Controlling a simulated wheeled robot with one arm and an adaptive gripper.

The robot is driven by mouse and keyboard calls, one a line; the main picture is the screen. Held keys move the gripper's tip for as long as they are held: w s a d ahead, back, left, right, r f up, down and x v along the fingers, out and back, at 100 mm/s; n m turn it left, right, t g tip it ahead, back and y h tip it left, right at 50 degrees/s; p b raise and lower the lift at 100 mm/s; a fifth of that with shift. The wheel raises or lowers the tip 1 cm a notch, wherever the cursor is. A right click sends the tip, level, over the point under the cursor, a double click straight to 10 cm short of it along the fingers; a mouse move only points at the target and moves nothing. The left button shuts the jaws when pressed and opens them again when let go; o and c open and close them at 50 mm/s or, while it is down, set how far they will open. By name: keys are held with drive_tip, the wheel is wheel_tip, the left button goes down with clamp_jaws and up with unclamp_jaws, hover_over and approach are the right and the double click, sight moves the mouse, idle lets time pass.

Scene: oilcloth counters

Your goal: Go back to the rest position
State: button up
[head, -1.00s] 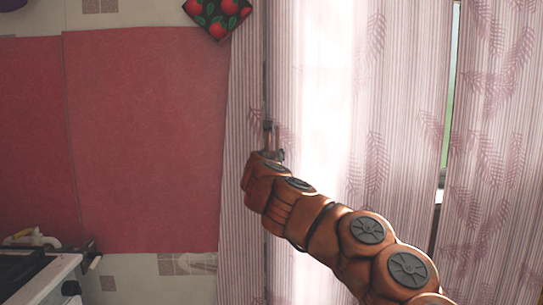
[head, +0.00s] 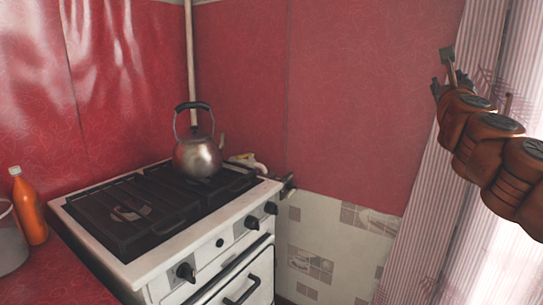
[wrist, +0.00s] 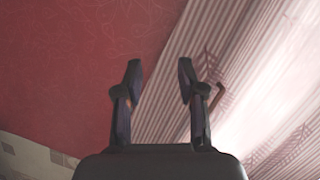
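My gripper (head: 446,72) is raised at the upper right of the head view, in front of the red wall and the curtain edge. In the wrist view my gripper (wrist: 157,80) has its two dark fingers apart, with nothing between them. The wall and striped curtain show behind the fingers. My orange-brown arm runs from the right edge of the head view.
A white stove (head: 160,256) with dark grates stands left of centre. A metal kettle (head: 198,158) sits on it. An orange bottle (head: 30,208) and a grey pot (head: 10,240) stand on the red counter (head: 62,280). A curtain (head: 425,215) hangs at right.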

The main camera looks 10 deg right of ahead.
drive_tip(key=a+f+n+t+y, duration=0.1)
drive_tip(key=a+n+t+y, duration=0.1)
drive_tip(key=a+n+y, duration=1.9)
drive_tip(key=s+a+f+n+g+h, duration=0.25)
drive_tip(key=a+f+n+g, duration=0.2)
drive_tip(key=a+f, duration=0.55)
drive_tip(key=s+a+f+n+g+h, duration=0.1)
drive_tip(key=s+a+f+n+g, duration=0.35)
drive_tip(key=a+f, duration=0.5)
drive_tip(key=s+f+n+g+h, duration=0.1)
drive_tip(key=s+f+n+g, duration=0.15)
drive_tip(key=s+f, duration=0.4)
drive_tip(key=s+f+n+g+h, duration=0.2)
drive_tip(key=s+f+g, duration=0.15)
drive_tip(key=f, duration=0.65)
drive_tip(key=s+d+f+n+g+h, duration=0.1)
drive_tip(key=s+d+f+g+h, duration=0.15)
drive_tip(key=s+d+f, duration=0.45)
drive_tip(key=s+d+f+n+g+h, duration=0.1)
drive_tip(key=s+d+f+n+g, duration=0.2)
drive_tip(key=s, duration=0.8)
drive_tip(key=s+r+g+p, duration=0.1)
drive_tip(key=s+r+p, duration=0.2)
drive_tip(key=r+p, duration=1.8)
wheel_tip(320, 180, up, 2)
drive_tip(key=shift+r+m+p, duration=0.1)
drive_tip(key=shift+m+p, duration=0.3)
drive_tip(key=shift+m, duration=0.05)
